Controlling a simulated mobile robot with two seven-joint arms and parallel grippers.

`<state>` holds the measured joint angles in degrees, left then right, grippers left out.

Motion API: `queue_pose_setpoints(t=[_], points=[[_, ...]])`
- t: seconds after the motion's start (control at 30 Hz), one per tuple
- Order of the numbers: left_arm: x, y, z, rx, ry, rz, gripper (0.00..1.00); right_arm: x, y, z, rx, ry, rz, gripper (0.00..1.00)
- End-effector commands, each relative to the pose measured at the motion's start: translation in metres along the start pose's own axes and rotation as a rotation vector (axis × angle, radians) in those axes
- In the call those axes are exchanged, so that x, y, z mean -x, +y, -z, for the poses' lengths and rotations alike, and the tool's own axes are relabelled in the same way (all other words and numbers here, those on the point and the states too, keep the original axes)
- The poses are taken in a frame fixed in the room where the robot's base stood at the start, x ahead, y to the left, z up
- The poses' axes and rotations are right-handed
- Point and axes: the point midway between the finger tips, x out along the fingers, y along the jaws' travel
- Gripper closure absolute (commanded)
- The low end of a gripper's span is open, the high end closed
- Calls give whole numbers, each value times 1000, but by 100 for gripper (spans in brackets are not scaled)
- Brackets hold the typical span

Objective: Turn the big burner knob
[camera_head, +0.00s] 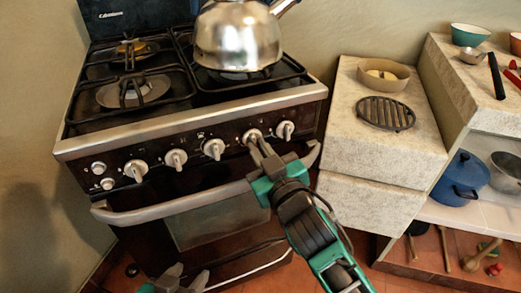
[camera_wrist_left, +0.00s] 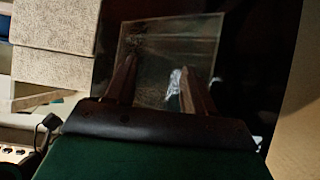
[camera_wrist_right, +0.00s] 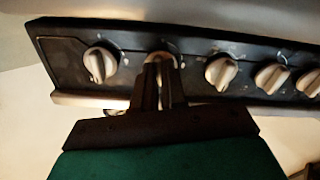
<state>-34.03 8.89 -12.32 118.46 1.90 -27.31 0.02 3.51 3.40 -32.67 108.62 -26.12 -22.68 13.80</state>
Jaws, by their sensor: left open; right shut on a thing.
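The stove's front panel (camera_head: 195,150) carries a row of pale metal burner knobs. My right gripper (camera_head: 258,145) is shut on the second knob from the right (camera_head: 252,134) in the head view. In the right wrist view the fingers (camera_wrist_right: 162,75) close around this knob (camera_wrist_right: 160,56), partly hiding it. The rightmost knob (camera_head: 285,130) stands free beside it, and the third from the right (camera_head: 214,149) is free on the other side. My left gripper (camera_head: 184,278) is open and empty, low in front of the oven; its fingers (camera_wrist_left: 158,70) also show in the left wrist view.
The oven door handle (camera_head: 205,197) juts out below the knobs. A stone counter (camera_head: 390,140) with a bowl (camera_head: 383,75) and a round grate (camera_head: 386,113) stands to the right.

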Motion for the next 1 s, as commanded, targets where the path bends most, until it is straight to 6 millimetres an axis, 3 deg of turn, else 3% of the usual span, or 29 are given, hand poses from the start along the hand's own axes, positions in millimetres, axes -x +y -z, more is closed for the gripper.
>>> queue_pose_setpoints(t=[0.37,1.0], points=[[9,0,12,-1,0,0,47,0,1,3,125,-1,1,100],[30,3,47,11,4,0,47,0,3,3,707,0,2,100]])
